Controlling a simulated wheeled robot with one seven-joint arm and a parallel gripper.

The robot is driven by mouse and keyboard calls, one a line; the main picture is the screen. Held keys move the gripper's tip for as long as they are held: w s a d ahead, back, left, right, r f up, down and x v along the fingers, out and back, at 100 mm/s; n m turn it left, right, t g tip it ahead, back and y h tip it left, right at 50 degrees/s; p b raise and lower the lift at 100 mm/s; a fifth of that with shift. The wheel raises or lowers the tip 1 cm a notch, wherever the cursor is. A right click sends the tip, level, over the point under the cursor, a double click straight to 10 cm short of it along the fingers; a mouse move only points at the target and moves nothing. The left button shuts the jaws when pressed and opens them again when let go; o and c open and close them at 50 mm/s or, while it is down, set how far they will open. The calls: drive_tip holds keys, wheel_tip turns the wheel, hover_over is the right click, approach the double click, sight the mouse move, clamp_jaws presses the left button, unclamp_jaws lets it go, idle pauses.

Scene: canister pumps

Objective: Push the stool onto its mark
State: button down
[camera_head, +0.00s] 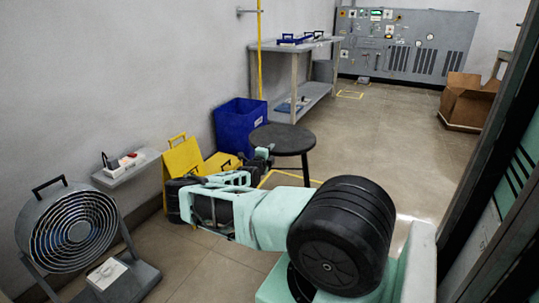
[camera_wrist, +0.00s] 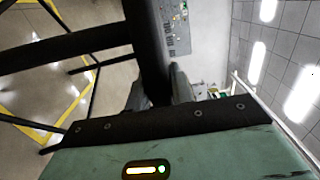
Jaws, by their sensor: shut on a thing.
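The stool (camera_head: 282,137) has a round dark seat and dark legs and stands upright beyond my arm in the head view. In the wrist view, which is turned sideways, its seat (camera_wrist: 148,40) shows edge-on and its legs (camera_wrist: 60,60) run to the left. My gripper (camera_wrist: 160,88) is shut on the seat's rim; in the head view it is partly hidden by my arm. The mark, a yellow outline on the floor (camera_head: 290,174), lies under and in front of the stool. It also shows behind the legs in the wrist view (camera_wrist: 70,115). I cannot tell whether every leg is inside it.
A blue bin (camera_head: 238,124) and a yellow folding sign (camera_head: 182,160) stand by the wall, close left of the stool. A fan (camera_head: 72,232) and a small wall shelf (camera_head: 125,167) are at left. A cardboard box (camera_head: 467,104) stands at right. Floor right of the stool is clear.

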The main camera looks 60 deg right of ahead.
sight(279, 142)
drive_tip(key=shift+d, duration=0.15)
drive_tip(key=shift+w+d+f+b, duration=0.15)
drive_tip(key=shift+d+b, duration=0.9)
drive_tip(key=shift+d, duration=0.6)
drive_tip(key=shift+w+d+b, duration=0.1)
drive_tip(key=shift+d+b, duration=0.3)
drive_tip(key=shift+d, duration=0.3)
drive_tip(key=shift+d+b, duration=0.65)
drive_tip(key=shift+w+d+b, duration=0.15)
drive_tip(key=shift+d+b, duration=0.65)
drive_tip(key=shift+w+d+b, duration=0.1)
drive_tip(key=shift+d+b, duration=0.65)
drive_tip(key=shift+b, duration=0.05)
drive_tip(key=shift+d, duration=0.3)
